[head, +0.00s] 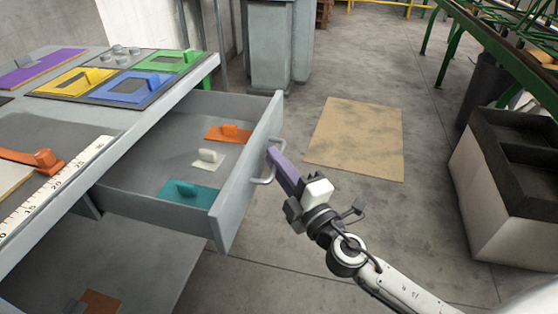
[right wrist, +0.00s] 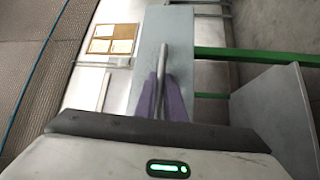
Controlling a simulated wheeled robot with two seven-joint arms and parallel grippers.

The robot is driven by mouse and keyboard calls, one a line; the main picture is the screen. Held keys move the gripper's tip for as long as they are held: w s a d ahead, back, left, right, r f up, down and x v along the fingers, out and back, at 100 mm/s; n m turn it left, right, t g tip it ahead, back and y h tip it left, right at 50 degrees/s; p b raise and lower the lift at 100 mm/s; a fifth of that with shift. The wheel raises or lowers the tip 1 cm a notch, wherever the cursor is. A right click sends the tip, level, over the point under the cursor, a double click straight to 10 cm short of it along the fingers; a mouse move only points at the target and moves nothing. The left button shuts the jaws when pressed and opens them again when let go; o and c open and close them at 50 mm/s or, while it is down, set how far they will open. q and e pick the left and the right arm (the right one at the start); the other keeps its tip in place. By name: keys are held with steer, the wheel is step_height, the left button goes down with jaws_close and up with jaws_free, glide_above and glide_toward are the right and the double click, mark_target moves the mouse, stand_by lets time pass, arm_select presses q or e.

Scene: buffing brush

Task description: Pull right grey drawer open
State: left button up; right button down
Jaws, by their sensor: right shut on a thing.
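The grey drawer (head: 250,179) is pulled well out from the grey workbench (head: 165,112) in the head view. Its metal bar handle (head: 267,172) sits on the front panel. My right gripper (head: 273,158), with purple fingers, is at this handle. In the right wrist view, the fingers (right wrist: 162,98) are shut on the handle bar (right wrist: 163,68), with the drawer front (right wrist: 168,30) behind. My left gripper is not in view.
Yellow (head: 75,81), blue (head: 133,88), green (head: 172,62) and purple (head: 37,70) pieces lie on the bench, with an orange-handled tool (head: 40,160) and a ruler (head: 55,190). A grey bin (head: 505,205) stands right. Floor around the brown mat (head: 355,137) is clear.

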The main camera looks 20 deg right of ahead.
steer(key=shift+s, duration=0.1)
steer(key=c, duration=2.1)
jaws_free()
arm_select(q)
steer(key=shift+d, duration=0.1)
steer(key=b, duration=0.1)
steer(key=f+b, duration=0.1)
steer(key=b, duration=0.1)
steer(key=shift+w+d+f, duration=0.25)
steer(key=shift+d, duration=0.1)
arm_select(e)
steer(key=s, duration=0.3)
steer(key=s+f, duration=0.1)
steer(key=s, duration=0.2)
steer(key=s+d, duration=0.1)
steer(key=s, duration=0.3)
steer(key=shift+s+f, duration=0.1)
steer(key=shift+f, duration=0.1)
